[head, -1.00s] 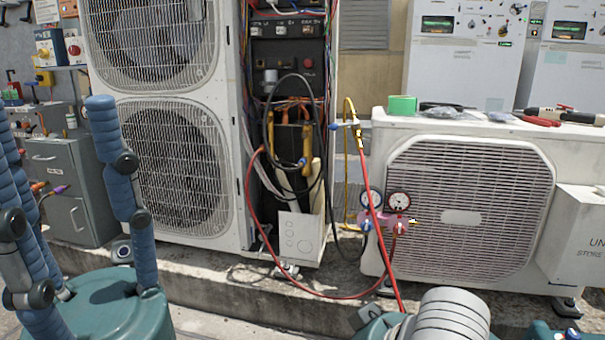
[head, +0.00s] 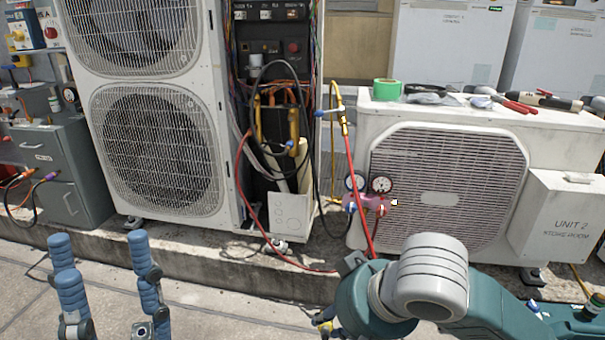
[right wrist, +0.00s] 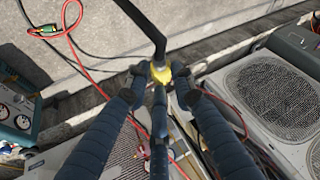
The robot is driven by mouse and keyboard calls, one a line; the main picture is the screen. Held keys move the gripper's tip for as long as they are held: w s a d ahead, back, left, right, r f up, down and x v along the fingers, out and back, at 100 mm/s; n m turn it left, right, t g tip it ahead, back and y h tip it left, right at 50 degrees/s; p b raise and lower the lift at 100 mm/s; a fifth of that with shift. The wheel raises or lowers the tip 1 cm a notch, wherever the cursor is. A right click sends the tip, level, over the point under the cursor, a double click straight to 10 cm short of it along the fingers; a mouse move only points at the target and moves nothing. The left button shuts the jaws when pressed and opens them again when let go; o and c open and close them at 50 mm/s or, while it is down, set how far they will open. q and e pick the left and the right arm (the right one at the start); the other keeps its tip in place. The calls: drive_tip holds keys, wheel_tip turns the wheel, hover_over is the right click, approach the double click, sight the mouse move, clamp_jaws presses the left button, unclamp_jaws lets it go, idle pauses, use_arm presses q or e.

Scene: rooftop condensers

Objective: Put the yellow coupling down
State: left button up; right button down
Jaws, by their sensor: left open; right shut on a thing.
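The yellow coupling (right wrist: 160,73) is in my right gripper (right wrist: 160,80) in the right wrist view. Its dark blue fingers are shut around it. A bent black hose or pipe (right wrist: 152,35) runs from the coupling to the top of that view. In the head view a small yellow part (head: 325,326) shows at the bottom edge beside my right arm, and most of that gripper is hidden. My left gripper (head: 100,244) is open and empty at the lower left of the head view, in front of the concrete ledge.
A tall condenser (head: 155,145) with open wiring stands at centre left. The Unit 2 condenser (head: 545,140) stands right, with tape and tools on top. A gauge manifold (head: 370,205) with red and black hoses hangs between them. The concrete ledge (head: 200,245) has bare stretches.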

drive_tip(key=s+a+r+n+g+y, duration=0.1)
drive_tip(key=s+r+n+g+y, duration=0.25)
drive_tip(key=r+n, duration=0.4)
drive_tip(key=w+a+f+n+g, duration=0.2)
drive_tip(key=w+a+f+n, duration=0.1)
drive_tip(key=a+f+n, duration=0.15)
drive_tip(key=s+d+r+m+t+h, duration=0.2)
drive_tip(key=s+d+r+m+t, duration=0.25)
drive_tip(key=d+r+m, duration=0.35)
drive_tip(key=n+g+y, duration=0.2)
drive_tip(key=n+g, duration=0.3)
drive_tip(key=n, duration=0.4)
hover_over(322, 331)
drive_tip(key=a, duration=0.1)
wheel_tip(322, 331, down, 7)
drive_tip(key=f+n+g, duration=0.1)
drive_tip(key=n, duration=0.1)
drive_tip(key=d+f+n+g+h, duration=0.1)
drive_tip(key=n, duration=0.1)
idle(0.6)
